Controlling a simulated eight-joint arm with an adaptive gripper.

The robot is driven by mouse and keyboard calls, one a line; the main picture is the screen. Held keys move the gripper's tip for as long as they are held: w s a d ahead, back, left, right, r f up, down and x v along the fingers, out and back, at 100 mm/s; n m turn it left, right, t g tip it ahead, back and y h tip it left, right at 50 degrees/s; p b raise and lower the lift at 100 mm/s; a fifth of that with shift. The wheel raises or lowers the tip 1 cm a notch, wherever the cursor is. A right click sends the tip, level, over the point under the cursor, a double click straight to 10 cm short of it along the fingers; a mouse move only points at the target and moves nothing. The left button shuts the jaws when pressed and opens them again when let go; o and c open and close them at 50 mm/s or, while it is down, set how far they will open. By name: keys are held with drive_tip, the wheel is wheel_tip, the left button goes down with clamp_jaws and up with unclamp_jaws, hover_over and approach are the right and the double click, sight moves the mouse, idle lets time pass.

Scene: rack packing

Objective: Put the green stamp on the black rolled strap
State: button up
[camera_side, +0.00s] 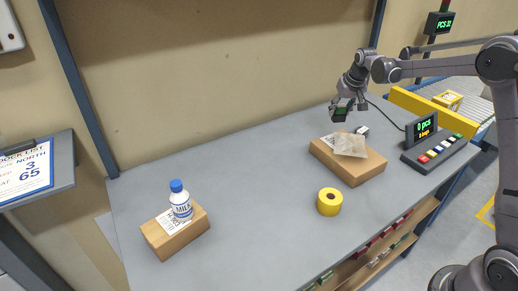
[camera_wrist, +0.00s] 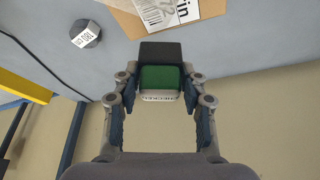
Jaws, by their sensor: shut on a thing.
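My gripper (camera_side: 347,101) is raised above the back right of the table, near the wall. It is shut on the green stamp (camera_side: 340,114), a small block with dark and green parts. In the wrist view the stamp (camera_wrist: 162,78) sits between the fingertips (camera_wrist: 160,88), with a black part, a green part and a pale lettered edge. The stamp is clear of the table.
A cardboard box (camera_side: 365,170) with a paper packet (camera_side: 350,145) lies below my gripper. A yellow roll (camera_side: 329,201), a milk bottle (camera_side: 180,203) on another box (camera_side: 160,240), and a button console (camera_side: 440,150) stand around. The middle table is clear.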

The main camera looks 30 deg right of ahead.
drive_tip(key=s+d+r+m, duration=0.1)
drive_tip(key=s+d, duration=0.2)
drive_tip(key=d, duration=0.4)
drive_tip(key=s+d+m+g+h, duration=0.1)
drive_tip(key=s+d+m, duration=0.1)
drive_tip(key=s+d, duration=0.35)
drive_tip(key=s+d+r+m, duration=0.1)
drive_tip(key=s+d, duration=0.1)
drive_tip(key=d, duration=0.7)
hover_over(363, 130)
wheel_tip(363, 130, down, 7)
drive_tip(key=shift+f, duration=2.05)
drive_tip(key=shift+f, duration=0.15)
drive_tip(key=o, duration=1.1)
drive_tip(key=shift+o, duration=0.2)
